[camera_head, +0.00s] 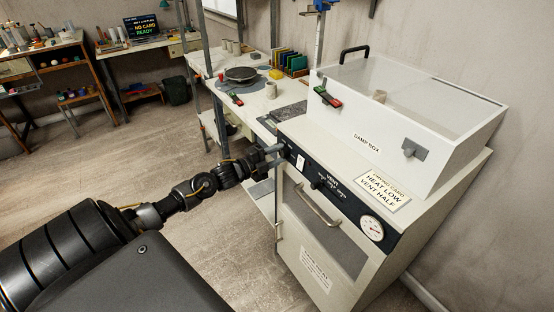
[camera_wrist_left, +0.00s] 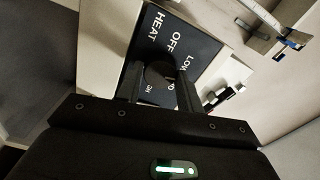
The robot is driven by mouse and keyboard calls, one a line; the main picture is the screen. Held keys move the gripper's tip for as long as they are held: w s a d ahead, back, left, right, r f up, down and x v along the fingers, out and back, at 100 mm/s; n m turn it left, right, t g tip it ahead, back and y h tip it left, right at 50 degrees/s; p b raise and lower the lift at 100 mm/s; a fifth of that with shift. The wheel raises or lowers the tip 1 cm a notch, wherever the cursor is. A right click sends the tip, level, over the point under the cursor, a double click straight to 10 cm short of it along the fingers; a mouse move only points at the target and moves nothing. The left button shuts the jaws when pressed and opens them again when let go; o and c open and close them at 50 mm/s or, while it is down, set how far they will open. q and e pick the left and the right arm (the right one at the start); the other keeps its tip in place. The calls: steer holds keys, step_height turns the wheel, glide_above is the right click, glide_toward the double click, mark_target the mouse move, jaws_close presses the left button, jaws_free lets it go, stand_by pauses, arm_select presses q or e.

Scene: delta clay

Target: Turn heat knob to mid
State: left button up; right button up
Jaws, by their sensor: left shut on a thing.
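My left gripper (camera_head: 269,156) reaches the left end of the dark control panel on the front of the drying cabinet (camera_head: 398,215). In the left wrist view my left gripper (camera_wrist_left: 160,88) is shut on the round dark heat knob (camera_wrist_left: 158,74). The panel (camera_wrist_left: 172,40) behind it reads HEAT, OFF and part of LOW; another label is partly covered by the fingers. The knob's pointer cannot be made out. In the head view the gripper hides the heat knob. My right gripper is not in view.
A vent knob (camera_head: 317,183), a dial gauge (camera_head: 372,228) and a door handle (camera_head: 317,206) are on the cabinet front. A clear-lidded damp box (camera_head: 405,130) sits on top, beside a card reading HEAT LOW, VENT HALF (camera_head: 383,192). A workbench (camera_head: 258,105) stands behind. The floor at left is open.

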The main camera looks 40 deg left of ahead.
arm_select(q)
steer(key=shift+f+m+b, duration=0.2)
steer(key=shift+m+b, duration=0.3)
steer(key=shift+m, duration=0.5)
steer(key=m+b, duration=0.2)
steer(key=m, duration=0.1)
steer(key=shift+m+b, duration=0.65)
steer(key=shift+m, duration=0.45)
steer(key=shift+r+m, duration=0.1)
steer(key=shift+m, duration=0.2)
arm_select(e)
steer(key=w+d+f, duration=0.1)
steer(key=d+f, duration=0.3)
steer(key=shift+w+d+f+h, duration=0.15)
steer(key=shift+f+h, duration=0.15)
arm_select(q)
steer(key=shift+m+b, duration=0.3)
steer(key=shift+b, duration=0.05)
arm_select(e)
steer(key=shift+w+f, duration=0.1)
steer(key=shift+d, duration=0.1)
arm_select(q)
steer(key=o, duration=1)
steer(key=shift+r, duration=0.1)
